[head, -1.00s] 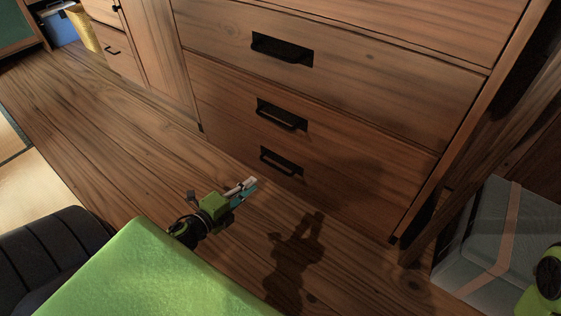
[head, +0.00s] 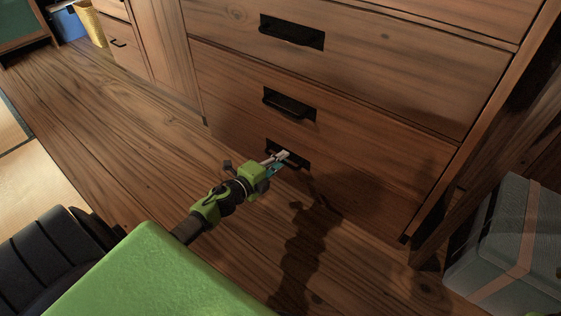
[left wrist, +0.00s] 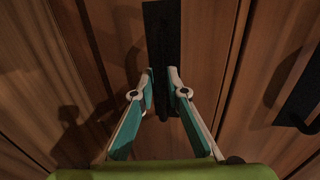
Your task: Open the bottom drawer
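The bottom drawer (head: 340,178) of the wooden cabinet looks shut, its front level with the drawers above. Its black handle sits in a dark recess (head: 298,161), partly hidden by my left gripper (head: 284,156). In the left wrist view the recess (left wrist: 161,35) runs upright ahead of the left gripper (left wrist: 162,74). The two fingers are apart, one on each side of the dark handle, with the tips at the recess. I cannot tell whether they touch the handle.
The middle drawer's handle (head: 289,104) is just above and shows at the right of the wrist view (left wrist: 300,95). A grey box with a brown strap (head: 512,250) stands at the right. Wooden floor (head: 140,150) is clear to the left.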

